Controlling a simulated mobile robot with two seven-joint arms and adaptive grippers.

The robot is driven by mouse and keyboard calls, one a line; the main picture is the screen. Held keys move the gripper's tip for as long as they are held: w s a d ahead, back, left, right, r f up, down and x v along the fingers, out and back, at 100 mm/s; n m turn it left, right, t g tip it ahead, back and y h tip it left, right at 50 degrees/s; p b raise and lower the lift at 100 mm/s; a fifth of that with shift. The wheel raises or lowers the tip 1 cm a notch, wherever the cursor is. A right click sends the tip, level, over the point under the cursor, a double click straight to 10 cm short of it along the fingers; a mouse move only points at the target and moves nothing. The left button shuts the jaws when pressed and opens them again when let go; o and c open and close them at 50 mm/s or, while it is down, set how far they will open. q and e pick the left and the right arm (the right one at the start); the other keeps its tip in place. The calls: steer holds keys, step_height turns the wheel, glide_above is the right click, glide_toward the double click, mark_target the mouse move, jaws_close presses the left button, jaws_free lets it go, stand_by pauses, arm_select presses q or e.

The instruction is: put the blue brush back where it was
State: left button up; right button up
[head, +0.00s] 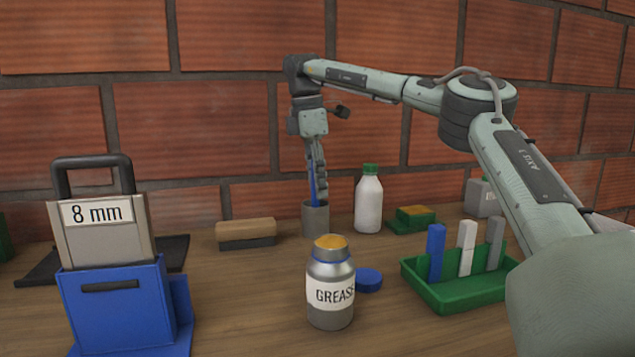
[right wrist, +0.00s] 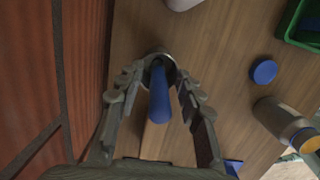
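The blue brush (head: 314,188) stands upright in a small grey cup (head: 316,220) at the back of the bench, by the brick wall. In the right wrist view the brush (right wrist: 159,95) points up toward the camera out of the cup (right wrist: 158,56). My right gripper (head: 316,172) is above the cup, pointing down, with its fingers around the brush. In the right wrist view the gripper (right wrist: 160,82) is open, with one finger on each side of the brush and gaps visible. My left gripper is not in view.
A white bottle (head: 368,204) stands close right of the cup, and a wooden block brush (head: 246,232) lies left. In front are an open grease jar (head: 330,290), its blue lid (head: 368,280) and a green tray (head: 455,295). A blue holder (head: 115,305) stands front left.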

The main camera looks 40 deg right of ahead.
steer(key=shift+r, duration=0.5)
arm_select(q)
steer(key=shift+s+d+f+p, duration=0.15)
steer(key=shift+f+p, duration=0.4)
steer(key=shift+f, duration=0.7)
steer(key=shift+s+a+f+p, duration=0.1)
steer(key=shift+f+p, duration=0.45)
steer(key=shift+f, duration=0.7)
arm_select(e)
step_height(320, 180, up, 11)
steer(key=a, duration=0.1)
steer(key=shift+w+a, duration=0.15)
steer(key=shift+w, duration=0.25)
